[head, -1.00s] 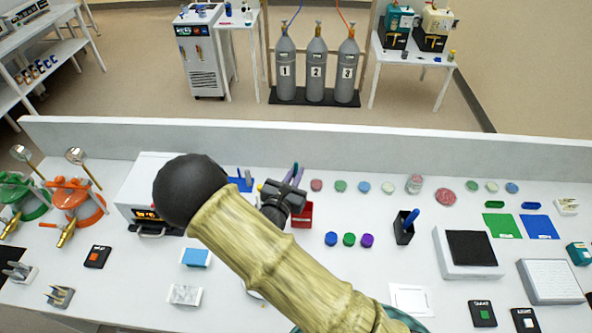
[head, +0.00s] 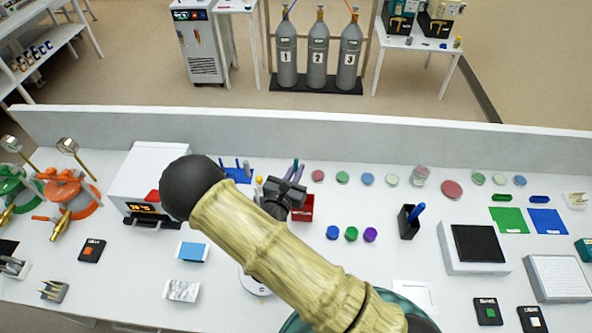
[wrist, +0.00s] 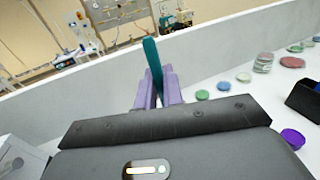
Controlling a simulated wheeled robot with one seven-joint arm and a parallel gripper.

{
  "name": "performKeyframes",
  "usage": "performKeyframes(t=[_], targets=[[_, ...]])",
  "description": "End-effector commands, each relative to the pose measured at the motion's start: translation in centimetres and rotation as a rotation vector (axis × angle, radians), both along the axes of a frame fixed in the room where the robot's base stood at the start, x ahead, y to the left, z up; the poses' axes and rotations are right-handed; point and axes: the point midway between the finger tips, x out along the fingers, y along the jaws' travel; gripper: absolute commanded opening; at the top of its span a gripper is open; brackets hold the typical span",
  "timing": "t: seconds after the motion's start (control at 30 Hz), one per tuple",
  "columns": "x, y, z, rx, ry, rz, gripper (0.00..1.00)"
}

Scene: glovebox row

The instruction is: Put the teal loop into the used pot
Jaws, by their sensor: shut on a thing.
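My gripper (head: 296,170) is shut on the teal loop (wrist: 153,62). In the wrist view the loop is a teal strip standing up, slightly tilted, between my purple fingers. In the head view only a little of the loop and fingers shows above my dark wrist. A red open box (head: 303,209) stands on the bench just below and behind my gripper in the picture, partly covered by it. A black pot (head: 407,228) with a blue stick in it stands further right; its edge shows in the wrist view (wrist: 305,97). No label shows which one is the used pot.
A blue rack (head: 238,175) with upright sticks is left of my gripper. Blue, green and purple caps (head: 351,233) lie between the red box and black pot. A row of round dishes (head: 367,179) lies behind. A low wall (head: 450,145) closes the bench's back.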

Motion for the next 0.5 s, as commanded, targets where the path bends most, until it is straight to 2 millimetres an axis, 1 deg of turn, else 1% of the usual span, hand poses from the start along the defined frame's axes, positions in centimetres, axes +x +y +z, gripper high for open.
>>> performKeyframes(t=[0.27, 0.5], targets=[[0.0, 0.0, -0.4, 0.0, 0.0, 0.0, 0.0], [0.0, 0.0, -2.1, 0.001, 0.0, 0.0, 0.0]])
